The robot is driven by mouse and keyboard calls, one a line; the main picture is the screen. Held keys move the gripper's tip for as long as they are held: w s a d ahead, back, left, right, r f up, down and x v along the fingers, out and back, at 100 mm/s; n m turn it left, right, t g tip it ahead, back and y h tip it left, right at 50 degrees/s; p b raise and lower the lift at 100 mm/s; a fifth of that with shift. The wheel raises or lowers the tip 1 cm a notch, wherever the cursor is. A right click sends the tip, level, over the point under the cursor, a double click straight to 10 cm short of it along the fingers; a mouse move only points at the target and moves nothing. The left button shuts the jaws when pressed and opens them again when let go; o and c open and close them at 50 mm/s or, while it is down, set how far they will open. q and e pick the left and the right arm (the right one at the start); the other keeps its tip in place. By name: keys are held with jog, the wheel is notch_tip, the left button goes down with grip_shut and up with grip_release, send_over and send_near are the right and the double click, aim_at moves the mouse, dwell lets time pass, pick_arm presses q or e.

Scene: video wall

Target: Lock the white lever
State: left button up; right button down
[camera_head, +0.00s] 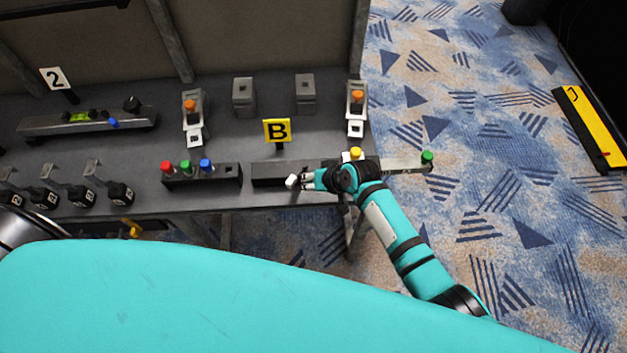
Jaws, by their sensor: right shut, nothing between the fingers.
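A small white lever end (292,181) shows at the front edge of a dark block (270,174) on the grey table, below the yellow "B" sign. My right gripper (307,180) is just to the right of the white end, its fingers pointing left. It is shut with nothing between its fingers. Whether the fingertips touch the lever is too small to tell. My right wrist hides part of the block and whatever lies under it. My left gripper is not in view.
A yellow "B" sign (277,130) stands behind the block. A box with red, green and blue buttons (203,175) is to the left. A bar with a green knob (428,157) juts past the table's right edge. Carpet (480,130) lies open to the right.

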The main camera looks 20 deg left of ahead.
jog(key=shift+w+d+f+b, duration=0.15)
jog(key=shift+w+b, duration=0.15)
jog(key=shift+w, duration=0.15)
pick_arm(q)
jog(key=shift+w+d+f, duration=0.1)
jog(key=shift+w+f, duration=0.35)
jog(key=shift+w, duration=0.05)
pick_arm(e)
jog(key=shift+w, duration=0.4)
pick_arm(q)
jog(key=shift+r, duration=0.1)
pick_arm(e)
jog(key=shift+r, duration=0.25)
